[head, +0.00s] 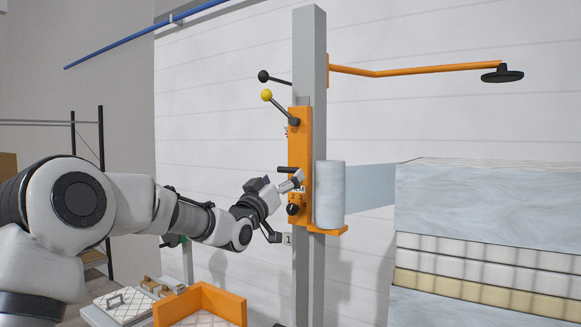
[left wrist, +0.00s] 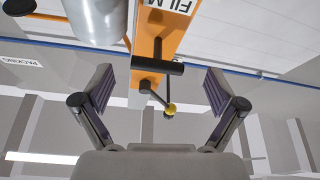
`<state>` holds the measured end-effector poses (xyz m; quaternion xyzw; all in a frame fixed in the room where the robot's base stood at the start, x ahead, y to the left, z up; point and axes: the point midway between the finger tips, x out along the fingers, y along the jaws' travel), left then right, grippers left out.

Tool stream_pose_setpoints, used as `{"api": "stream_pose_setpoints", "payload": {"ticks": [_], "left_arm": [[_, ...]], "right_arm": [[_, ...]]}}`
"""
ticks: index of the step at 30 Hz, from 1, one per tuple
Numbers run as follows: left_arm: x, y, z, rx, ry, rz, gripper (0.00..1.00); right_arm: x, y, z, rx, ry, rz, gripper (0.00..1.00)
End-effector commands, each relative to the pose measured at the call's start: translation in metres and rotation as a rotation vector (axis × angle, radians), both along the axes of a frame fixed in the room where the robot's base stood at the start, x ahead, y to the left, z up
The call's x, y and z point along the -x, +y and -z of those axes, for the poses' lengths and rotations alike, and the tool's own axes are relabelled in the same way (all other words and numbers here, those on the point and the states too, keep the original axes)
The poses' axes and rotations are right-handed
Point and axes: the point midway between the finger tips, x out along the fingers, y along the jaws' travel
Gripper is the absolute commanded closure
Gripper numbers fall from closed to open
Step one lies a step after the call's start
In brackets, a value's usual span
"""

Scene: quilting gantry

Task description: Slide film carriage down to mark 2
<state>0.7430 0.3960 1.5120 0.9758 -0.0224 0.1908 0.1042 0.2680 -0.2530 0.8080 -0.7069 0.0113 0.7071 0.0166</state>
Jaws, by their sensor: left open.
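The orange film carriage (head: 299,140) sits on a grey upright mast (head: 311,50), with a pale film roll (head: 329,195) at its right side. A yellow-knobbed lever (head: 267,96) sticks out near its top. A black handle (head: 286,170) projects from its face. My left gripper (head: 286,208) is open beside the carriage's lower part. In the left wrist view, the black bar handle (left wrist: 158,66) lies ahead of the open left gripper (left wrist: 158,80), between the fingers' lines and not clasped. A "1" label (head: 289,239) shows below; mark 2 is not clearly readable. My right gripper is out of view.
A film web (head: 370,186) runs from the roll to a large stacked bale (head: 480,205) at right. An orange arm (head: 430,70) reaches right above. An orange tray (head: 222,300) and small boxes stand low at left. A black-knobbed lever (head: 263,76) sits above the carriage.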

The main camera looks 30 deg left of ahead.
Motion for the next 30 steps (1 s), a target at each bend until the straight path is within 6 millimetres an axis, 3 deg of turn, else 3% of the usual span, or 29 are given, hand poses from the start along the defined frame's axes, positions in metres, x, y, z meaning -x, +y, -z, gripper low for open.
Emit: {"api": "stream_pose_setpoints", "payload": {"ticks": [1, 6, 15, 16, 21, 23, 27, 30], "left_arm": [[-0.011, 0.000, -0.010, -0.003, 0.001, -0.001, 0.05], [-0.037, 0.000, -0.019, -0.002, 0.002, -0.001, 0.05], [-0.044, 0.000, -0.017, 0.000, 0.002, 0.000, 0.05], [-0.044, 0.000, -0.017, 0.000, 0.002, 0.000, 0.08], [-0.044, 0.000, -0.017, 0.001, 0.002, 0.000, 0.69], [-0.044, 0.000, -0.017, 0.001, 0.002, 0.000, 0.86], [-0.044, 0.000, -0.014, 0.001, 0.002, 0.000, 0.87], [-0.044, 0.000, 0.000, 0.001, 0.003, -0.001, 0.87]], "right_arm": [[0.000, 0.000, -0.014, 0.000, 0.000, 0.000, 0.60], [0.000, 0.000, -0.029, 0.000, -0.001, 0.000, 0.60], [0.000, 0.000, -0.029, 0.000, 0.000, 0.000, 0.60], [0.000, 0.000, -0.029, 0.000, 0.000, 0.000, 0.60], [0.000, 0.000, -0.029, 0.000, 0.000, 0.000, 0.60], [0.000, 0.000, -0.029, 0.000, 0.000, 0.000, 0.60], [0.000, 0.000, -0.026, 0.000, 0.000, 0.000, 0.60], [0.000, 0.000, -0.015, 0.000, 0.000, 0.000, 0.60]]}}
